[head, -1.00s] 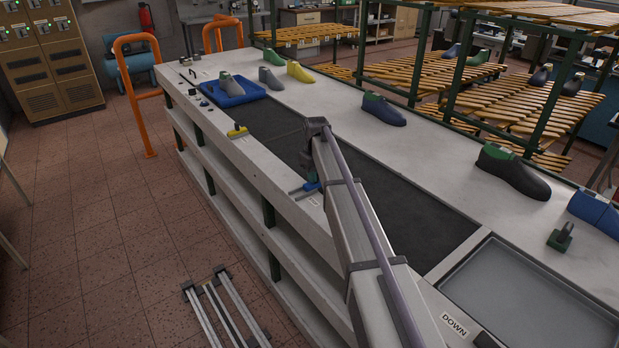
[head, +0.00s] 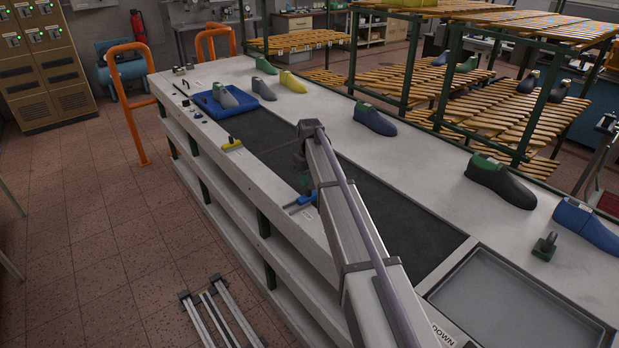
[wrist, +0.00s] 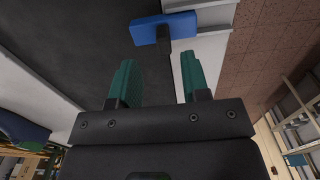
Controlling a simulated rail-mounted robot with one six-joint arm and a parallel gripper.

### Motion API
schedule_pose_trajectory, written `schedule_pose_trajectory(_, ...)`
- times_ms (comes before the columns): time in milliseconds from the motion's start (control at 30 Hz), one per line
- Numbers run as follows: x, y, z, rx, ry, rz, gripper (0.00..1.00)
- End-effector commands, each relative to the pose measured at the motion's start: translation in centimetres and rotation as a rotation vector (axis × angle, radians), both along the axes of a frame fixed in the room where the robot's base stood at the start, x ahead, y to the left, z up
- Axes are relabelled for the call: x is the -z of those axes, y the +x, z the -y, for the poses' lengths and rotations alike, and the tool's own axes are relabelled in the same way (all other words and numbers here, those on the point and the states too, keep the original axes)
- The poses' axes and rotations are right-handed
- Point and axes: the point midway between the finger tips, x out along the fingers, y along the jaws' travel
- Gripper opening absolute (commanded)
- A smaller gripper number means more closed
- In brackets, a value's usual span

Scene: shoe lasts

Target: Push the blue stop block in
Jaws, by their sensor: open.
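The block appears ahead of the fingertips; whether anything touches I cannot tell. My arm largely hides the gripper in the head view.
The long white bench (head: 395,150) has a dark inset strip (head: 400,225). A yellow-handled brush (head: 231,145) lies on the near edge. A blue tray (head: 215,107) holds a shoe last at the far end. Several lasts stand along the far side. A grey tray (head: 510,305) is at front right.

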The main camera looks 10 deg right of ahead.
Motion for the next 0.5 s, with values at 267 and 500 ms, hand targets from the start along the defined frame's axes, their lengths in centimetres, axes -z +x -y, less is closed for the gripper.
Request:
schedule_pose_trajectory(267, -6.1, 0.0, 0.1, 0.001, -0.001, 0.0, 0.43)
schedule_pose_trajectory(500, -5.7, 0.0, 0.1, 0.001, -0.001, 0.0, 0.43)
